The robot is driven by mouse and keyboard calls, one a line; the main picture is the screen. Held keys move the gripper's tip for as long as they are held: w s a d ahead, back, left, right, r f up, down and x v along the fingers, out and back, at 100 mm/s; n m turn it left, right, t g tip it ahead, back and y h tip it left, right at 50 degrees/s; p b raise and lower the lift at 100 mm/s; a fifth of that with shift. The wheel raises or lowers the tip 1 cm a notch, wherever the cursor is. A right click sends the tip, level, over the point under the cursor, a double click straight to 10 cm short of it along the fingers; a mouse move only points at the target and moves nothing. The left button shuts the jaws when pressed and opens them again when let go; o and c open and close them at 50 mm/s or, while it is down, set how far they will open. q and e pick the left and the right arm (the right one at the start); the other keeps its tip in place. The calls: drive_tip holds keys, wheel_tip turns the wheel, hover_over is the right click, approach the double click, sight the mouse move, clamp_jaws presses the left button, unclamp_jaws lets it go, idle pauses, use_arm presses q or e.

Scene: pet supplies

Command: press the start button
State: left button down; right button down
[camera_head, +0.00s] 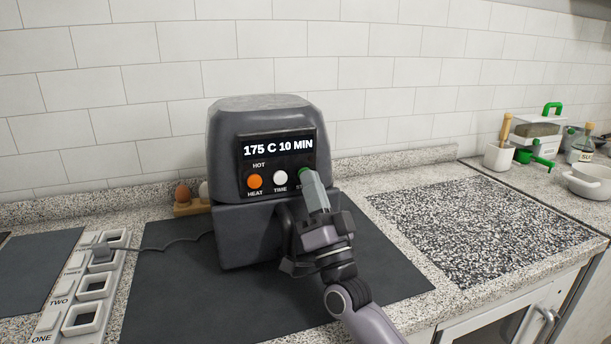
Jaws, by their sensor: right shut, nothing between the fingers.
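A dark grey appliance (259,110) stands on a black mat (180,300), its display (278,147) reading "175 C 10 MIN". Below it are an orange HEAT button (254,181) and a white TIME button (280,177). The green start button (304,172) is at the right end of the row, mostly covered by my right gripper (307,178). Its label is cut off after "ST". My right gripper is shut and empty, with its fingertips at the button. I cannot tell whether they touch it or whether it is pressed in. My left gripper is not in view.
A power strip (62,283) with a plugged-in cable lies at the left. Eggs in a wooden holder (186,209) stand behind the mat. A speckled board (480,225) is clear at the right, with a white bowl (590,180) and green-handled utensils beyond it.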

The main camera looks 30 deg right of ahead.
idle(0.6)
drive_tip(key=shift+s+a+p, duration=0.2)
drive_tip(key=shift+s+p, duration=0.15)
drive_tip(key=shift+s, duration=0.35)
drive_tip(key=s+p, duration=0.1)
drive_tip(key=s, duration=0.1)
drive_tip(key=s+a, duration=0.1)
drive_tip(key=s, duration=0.2)
drive_tip(key=shift+a+p, duration=0.1)
drive_tip(key=shift+p, duration=0.3)
idle(0.5)
